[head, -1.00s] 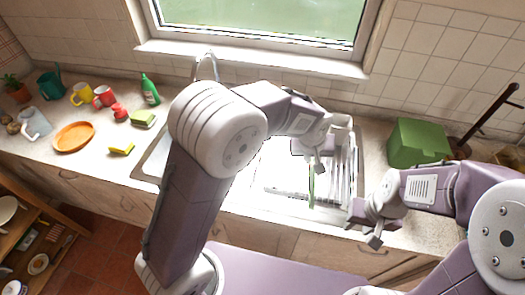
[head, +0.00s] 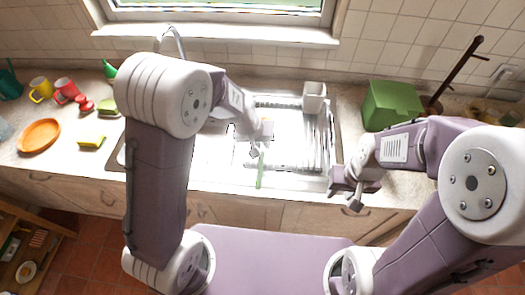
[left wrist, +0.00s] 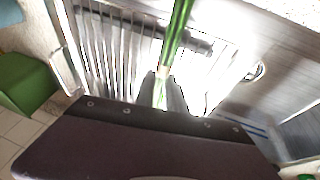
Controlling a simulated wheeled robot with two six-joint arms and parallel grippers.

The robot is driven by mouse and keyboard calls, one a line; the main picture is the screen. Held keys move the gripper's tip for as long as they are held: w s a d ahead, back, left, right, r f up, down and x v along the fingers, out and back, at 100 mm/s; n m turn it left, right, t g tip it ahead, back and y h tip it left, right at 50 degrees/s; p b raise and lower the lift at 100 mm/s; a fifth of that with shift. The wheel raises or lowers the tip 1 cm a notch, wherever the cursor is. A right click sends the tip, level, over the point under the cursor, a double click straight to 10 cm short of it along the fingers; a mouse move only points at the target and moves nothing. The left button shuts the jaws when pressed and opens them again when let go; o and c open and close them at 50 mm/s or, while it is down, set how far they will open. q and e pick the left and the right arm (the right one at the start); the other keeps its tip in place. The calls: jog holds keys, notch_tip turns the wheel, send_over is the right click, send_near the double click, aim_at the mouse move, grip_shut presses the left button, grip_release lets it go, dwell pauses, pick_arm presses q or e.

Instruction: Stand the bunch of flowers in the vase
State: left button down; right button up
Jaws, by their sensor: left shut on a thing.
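My left gripper (head: 261,143) is over the sink and drying rack and is shut on green stems (head: 260,172), which hang below it. The stems also show in the left wrist view (left wrist: 178,35), rising from between the fingers (left wrist: 166,92). A small orange-pink patch shows at the gripper in the head view; I cannot tell if it is a flower head. No vase is clearly recognisable; a pale jug (head: 4,130) is cut off at the left edge. My right gripper (head: 346,191) is empty with its fingers apart, in front of the counter at the right.
A draining rack (head: 312,150) and pale holder (head: 314,92) stand right of the sink. A green box (head: 392,105) and brown wooden stand (head: 455,75) are farther right.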

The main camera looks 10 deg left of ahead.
aim_at(262, 150)
pick_arm(q)
notch_tip(262, 150, down, 4)
jog(key=shift+r+b, duration=0.1)
jog(key=shift+b, duration=0.9)
jog(key=shift+f, duration=0.25)
jog(key=c, duration=1.4)
grip_release()
